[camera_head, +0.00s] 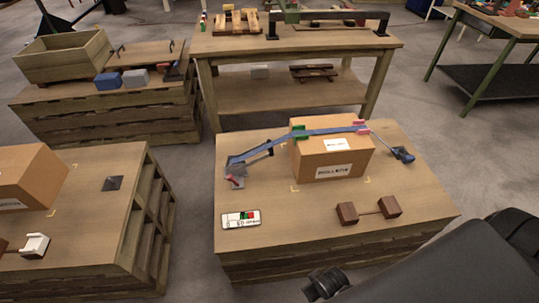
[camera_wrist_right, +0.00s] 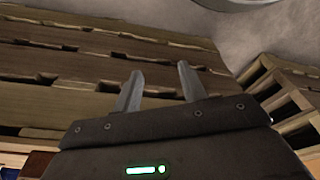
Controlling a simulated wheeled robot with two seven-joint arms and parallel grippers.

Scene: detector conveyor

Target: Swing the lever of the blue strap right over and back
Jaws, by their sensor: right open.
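The blue strap (camera_head: 336,131) runs over the top of a cardboard box (camera_head: 330,162) on the wooden table in the middle. Its left end slopes down to a grey bracket with a red part (camera_head: 234,176) on the table. Its right end slopes down to a dark and blue buckle piece (camera_head: 403,154); I cannot tell which end carries the lever. My right gripper (camera_wrist_right: 158,82) is open and empty in the right wrist view, facing the wooden slats. My right arm shows at the lower right of the head view, away from the strap. My left gripper is not in view.
A phone-like card (camera_head: 241,219) and a brown double-block piece (camera_head: 369,209) lie at the table's front. Green (camera_head: 299,132) and pink (camera_head: 361,127) corner pieces sit under the strap. Another crate table with a box (camera_head: 25,180) stands at left, across a floor gap.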

